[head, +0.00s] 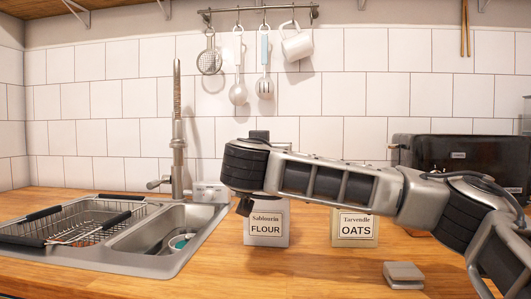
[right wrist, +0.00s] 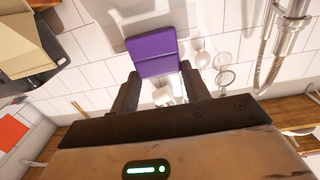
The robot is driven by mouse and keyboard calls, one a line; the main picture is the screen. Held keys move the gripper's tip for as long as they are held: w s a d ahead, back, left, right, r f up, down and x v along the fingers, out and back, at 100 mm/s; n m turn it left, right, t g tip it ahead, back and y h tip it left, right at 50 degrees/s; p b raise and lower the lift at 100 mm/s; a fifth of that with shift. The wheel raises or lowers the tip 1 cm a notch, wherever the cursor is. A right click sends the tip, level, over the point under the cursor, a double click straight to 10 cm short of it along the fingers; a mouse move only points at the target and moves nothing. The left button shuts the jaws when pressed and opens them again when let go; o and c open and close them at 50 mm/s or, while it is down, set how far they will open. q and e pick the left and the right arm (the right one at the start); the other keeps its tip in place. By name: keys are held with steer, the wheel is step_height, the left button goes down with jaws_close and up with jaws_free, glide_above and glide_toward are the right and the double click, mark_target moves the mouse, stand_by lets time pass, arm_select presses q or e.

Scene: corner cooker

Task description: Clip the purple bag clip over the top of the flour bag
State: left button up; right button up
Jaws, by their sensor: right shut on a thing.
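The flour bag (head: 266,238) stands upright on the wooden counter, a pale bag with a "FLOUR" label. My right arm crosses in front of it and hides its top. The purple bag clip (right wrist: 154,50) shows in the right wrist view, between the fingertips of my right gripper (right wrist: 158,70), which is shut on it. The clip does not show in the head view, where my forearm and wrist block that area. I cannot tell how far the clip is from the bag top. My left gripper is not in view.
An oats bag (head: 355,230) stands right of the flour. A grey clip-like block (head: 403,275) lies on the counter in front. A sink (head: 165,240) with a tap (head: 178,140) is at left. A black toaster (head: 470,158) is at right. Utensils hang from a rail (head: 260,12).

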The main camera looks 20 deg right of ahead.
steer(key=shift+f, duration=0.3)
stand_by(0.4)
steer(key=shift+f+b, duration=0.1)
steer(key=shift+b, duration=0.2)
steer(key=o, duration=1.1)
